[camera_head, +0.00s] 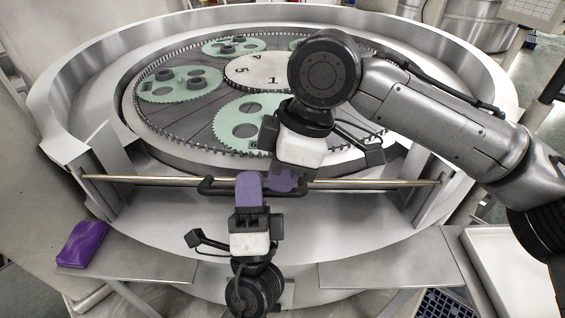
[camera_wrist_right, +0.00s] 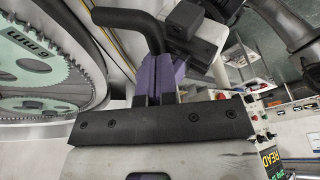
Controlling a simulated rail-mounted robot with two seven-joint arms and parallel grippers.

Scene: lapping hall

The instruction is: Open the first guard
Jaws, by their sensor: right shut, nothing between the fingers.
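A black bar handle (camera_head: 210,187) sits on a thin brass-coloured rail (camera_head: 150,180) that crosses the front opening of the round lapping machine (camera_head: 75,120). I cannot make out a separate guard panel at the rail. My left gripper (camera_head: 249,183), with purple fingers, comes up from below at the handle's middle; its grip on the handle is unclear. My right gripper (camera_head: 286,182) reaches down at the handle's right part, shut and empty, close beside the left fingers. In the right wrist view the handle's bent end (camera_wrist_right: 135,20) lies just beyond my right fingers (camera_wrist_right: 155,78).
Green toothed carriers (camera_head: 180,84) with dark round parts lie inside the ring around a white numbered centre disc (camera_head: 260,72). A purple folded cloth (camera_head: 82,243) lies on the left ledge. A white tray (camera_head: 510,265) stands at lower right. The right ledge (camera_head: 400,262) is bare.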

